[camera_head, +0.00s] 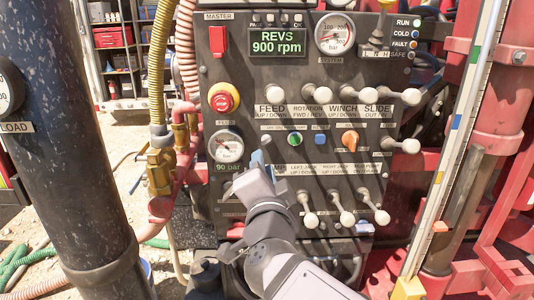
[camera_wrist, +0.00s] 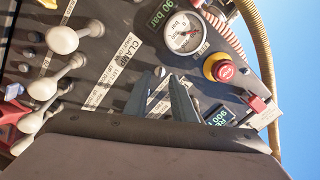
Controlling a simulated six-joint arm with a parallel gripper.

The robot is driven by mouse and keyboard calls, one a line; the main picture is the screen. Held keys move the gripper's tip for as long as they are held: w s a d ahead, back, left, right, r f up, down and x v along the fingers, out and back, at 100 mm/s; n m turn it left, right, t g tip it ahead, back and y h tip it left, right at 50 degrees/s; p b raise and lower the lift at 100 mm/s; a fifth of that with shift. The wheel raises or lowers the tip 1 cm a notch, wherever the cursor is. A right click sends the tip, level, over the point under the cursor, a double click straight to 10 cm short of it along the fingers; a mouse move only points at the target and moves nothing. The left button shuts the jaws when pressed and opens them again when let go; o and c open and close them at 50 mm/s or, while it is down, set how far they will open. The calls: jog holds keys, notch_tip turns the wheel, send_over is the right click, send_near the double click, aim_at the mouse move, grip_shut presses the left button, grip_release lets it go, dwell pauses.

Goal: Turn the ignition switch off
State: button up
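The control panel (camera_head: 300,85) stands upright in front of me. In its middle row are a small silvery switch (camera_head: 266,139), a green button (camera_head: 295,139), a blue square (camera_head: 320,138) and an orange rotary knob (camera_head: 350,139). I cannot read which one is labelled as the ignition. My gripper (camera_head: 257,160) is in front of the panel, below the silvery switch. In the wrist view my gripper (camera_wrist: 158,88) is open, its two fingers apart. A small silvery part (camera_wrist: 160,71) shows beyond and between the fingertips; I see no contact. The display (camera_head: 277,43) reads 900 rpm.
A red stop button (camera_head: 222,100) and a pressure gauge (camera_head: 226,146) are left of the switch row. White-knobbed levers stick out above (camera_head: 323,95) and below (camera_head: 347,217). A dark cylinder (camera_head: 70,130) stands at the left. Hoses run beside the panel.

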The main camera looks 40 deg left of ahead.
aim_at(267, 145)
jog(key=shift+m+t, duration=0.3)
jog(key=shift+t, duration=0.1)
jog(key=shift+w+d+r+p+x, duration=0.1)
jog(key=shift+p+x, duration=0.45)
jog(key=shift+x, duration=0.7)
jog(key=shift+w+d+r+p+x, duration=0.15)
jog(key=shift+p+x, duration=0.45)
jog(key=shift+x, duration=0.65)
jog(key=shift+w+d+r+p+x, duration=0.1)
jog(key=shift+p+x, duration=0.45)
jog(key=shift+x, duration=0.65)
grip_shut()
